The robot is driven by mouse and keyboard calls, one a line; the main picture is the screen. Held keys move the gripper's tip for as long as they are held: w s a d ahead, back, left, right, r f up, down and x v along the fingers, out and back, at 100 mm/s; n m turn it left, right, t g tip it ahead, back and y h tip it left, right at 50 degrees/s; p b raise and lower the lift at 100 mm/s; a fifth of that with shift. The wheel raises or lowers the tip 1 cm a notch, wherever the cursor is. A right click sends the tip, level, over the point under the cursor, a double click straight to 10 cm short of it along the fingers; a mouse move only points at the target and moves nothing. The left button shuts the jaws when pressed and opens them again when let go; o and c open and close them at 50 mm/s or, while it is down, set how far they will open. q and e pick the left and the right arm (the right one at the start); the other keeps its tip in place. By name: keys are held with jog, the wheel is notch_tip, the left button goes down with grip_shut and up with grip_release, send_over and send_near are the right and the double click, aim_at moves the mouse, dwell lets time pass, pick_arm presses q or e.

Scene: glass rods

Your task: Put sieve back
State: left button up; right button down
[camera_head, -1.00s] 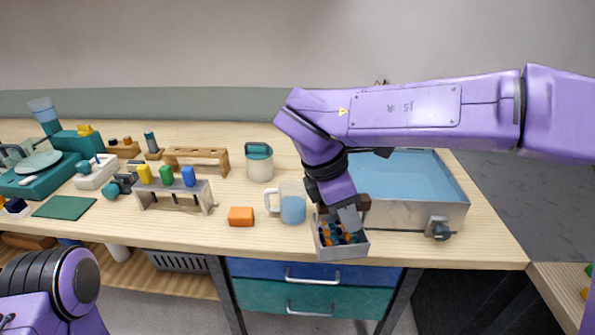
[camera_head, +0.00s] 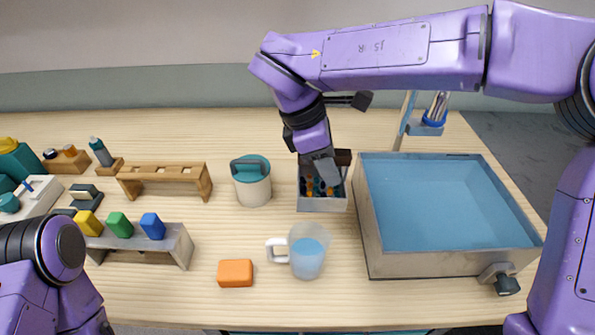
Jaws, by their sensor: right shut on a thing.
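The sieve looks like a small grey square box (camera_head: 322,204) with a dark, holed-looking inside and small orange pieces in it. It is left of the blue-filled tank and behind the jug. My right gripper (camera_head: 327,178) comes down from above at the sieve's back right side and is shut on it. The fingers hide part of its rim. I cannot tell whether its bottom touches the table. Only a link of my left arm shows at the lower left; the left gripper is out of view.
The tank (camera_head: 368,235) with a tap stands close at right. A jug of blue liquid (camera_head: 307,255), an orange block (camera_head: 235,273) and a teal-lidded canister (camera_head: 252,182) stand nearby. A wooden rack (camera_head: 165,180) and a block stand (camera_head: 185,247) are at left.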

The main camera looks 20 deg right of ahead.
jog(key=w+f+p, duration=0.2)
jog(key=w+f, duration=0.2)
jog(key=w+f+p, duration=0.2)
jog(key=w+f, duration=0.2)
jog(key=w+f+p, duration=0.3)
jog(key=w+f, duration=0.1)
jog(key=shift+w+d+f, duration=0.25)
jog(key=shift+w+d, duration=0.15)
jog(key=shift+w, duration=0.1)
jog(key=c, duration=0.8)
grip_release()
jog(key=shift+c, duration=0.2)
